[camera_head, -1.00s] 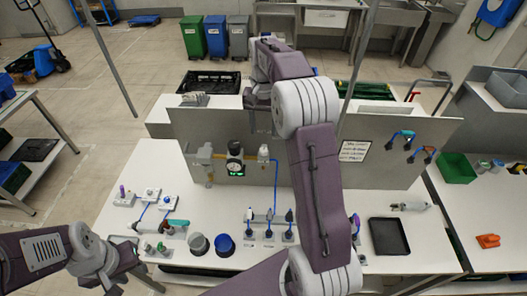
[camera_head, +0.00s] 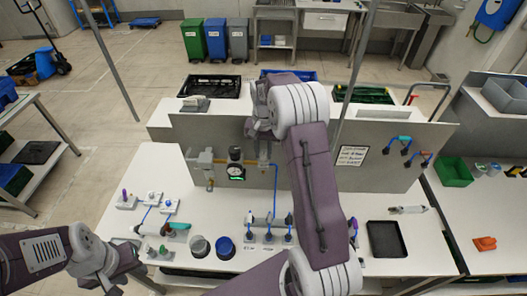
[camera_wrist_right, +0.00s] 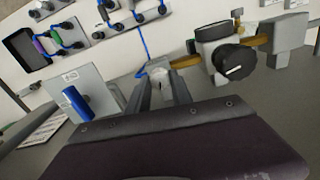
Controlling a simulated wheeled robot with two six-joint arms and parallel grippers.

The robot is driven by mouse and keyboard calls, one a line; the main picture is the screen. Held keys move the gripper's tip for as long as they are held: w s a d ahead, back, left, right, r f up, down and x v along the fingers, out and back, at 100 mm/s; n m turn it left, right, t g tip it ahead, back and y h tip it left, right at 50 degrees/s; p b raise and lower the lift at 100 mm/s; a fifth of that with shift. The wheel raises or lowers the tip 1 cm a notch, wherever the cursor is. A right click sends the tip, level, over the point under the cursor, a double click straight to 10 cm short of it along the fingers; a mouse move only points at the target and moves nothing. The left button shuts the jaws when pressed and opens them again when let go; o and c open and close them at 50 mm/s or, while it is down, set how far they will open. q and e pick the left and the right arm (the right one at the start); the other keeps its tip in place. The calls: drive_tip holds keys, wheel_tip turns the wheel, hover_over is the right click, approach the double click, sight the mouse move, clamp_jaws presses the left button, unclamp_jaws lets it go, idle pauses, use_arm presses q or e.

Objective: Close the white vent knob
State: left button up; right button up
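The white vent knob (camera_wrist_right: 162,78) is a small pale cap at the end of a brass fitting on the grey upright panel (camera_head: 380,170). In the right wrist view it shows between my right gripper's fingers (camera_wrist_right: 160,92), near their tips. The fingers stand apart, one on each side of it; I cannot tell whether they touch it. In the head view my right gripper (camera_head: 260,132) is against the panel and partly hides the knob. My left gripper (camera_head: 112,280) is low at the left, and its fingers cannot be made out.
A blue handle on a white plate (camera_wrist_right: 88,92) is close by the fingers. Valves (camera_head: 269,222), cups and a black tray (camera_head: 387,239) stand on the white table.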

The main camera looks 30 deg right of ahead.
sight(263, 154)
clamp_jaws()
drive_tip(key=shift+r+n+p, duration=0.1)
drive_tip(key=shift+n+p, duration=0.2)
drive_tip(key=shift+n, duration=1.2)
drive_tip(key=o, duration=0.9)
unclamp_jaws()
drive_tip(key=shift+c, duration=0.2)
wheel_tip(263, 154, up, 9)
drive_tip(key=b, duration=0.2)
